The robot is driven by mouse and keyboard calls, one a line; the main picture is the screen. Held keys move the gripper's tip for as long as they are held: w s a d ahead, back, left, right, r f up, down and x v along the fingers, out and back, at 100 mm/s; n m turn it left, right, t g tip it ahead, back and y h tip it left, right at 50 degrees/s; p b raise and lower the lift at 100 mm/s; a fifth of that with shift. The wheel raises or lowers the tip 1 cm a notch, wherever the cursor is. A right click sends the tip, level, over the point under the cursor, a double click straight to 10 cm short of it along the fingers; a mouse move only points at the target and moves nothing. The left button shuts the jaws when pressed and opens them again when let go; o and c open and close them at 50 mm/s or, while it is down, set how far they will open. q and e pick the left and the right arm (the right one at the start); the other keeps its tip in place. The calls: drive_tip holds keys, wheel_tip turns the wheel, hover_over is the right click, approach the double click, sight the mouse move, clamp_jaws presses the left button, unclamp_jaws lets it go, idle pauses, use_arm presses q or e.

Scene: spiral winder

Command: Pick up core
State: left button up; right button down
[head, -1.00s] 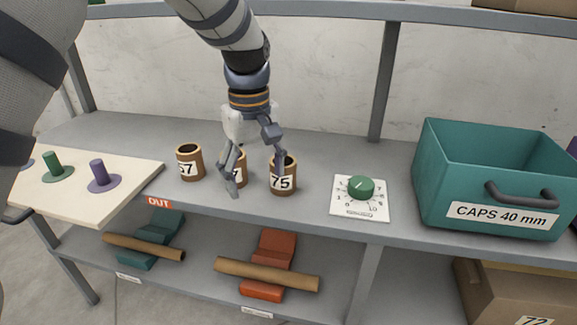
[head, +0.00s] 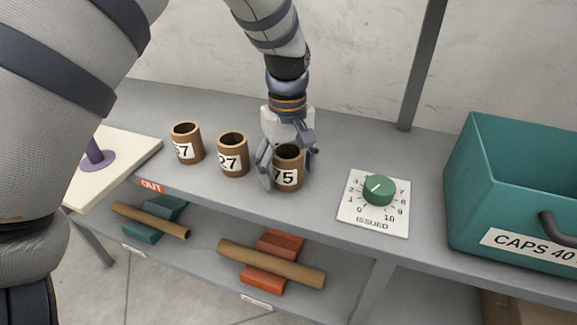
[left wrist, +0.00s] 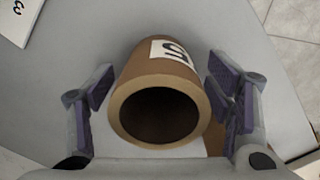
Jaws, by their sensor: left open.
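Three short brown tube cores stand upright on the grey shelf. The core labelled 75 (head: 289,181) is the rightmost, and my left gripper (head: 288,171) is around it, one finger on each side. In the left wrist view the same core (left wrist: 159,77) sits between the open fingers of my left gripper (left wrist: 158,92), with gaps visible on both sides. Its hollow end faces the camera. The core labelled 27 (head: 233,160) stands just left of the gripper. Another core (head: 187,149), its label ending in 7, stands farther left. My right gripper is not in view.
A dial marked ISSUED (head: 374,211) lies right of the cores. A teal CAPS bin (head: 478,205) stands farther right. Brown tubes rest on a lower shelf (head: 200,262). An upright post (head: 420,70) rises behind.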

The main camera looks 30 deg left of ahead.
use_arm(q)
drive_tip(key=shift+r, duration=0.1)
drive_tip(key=c, duration=1.3)
drive_tip(key=shift+o, duration=0.2)
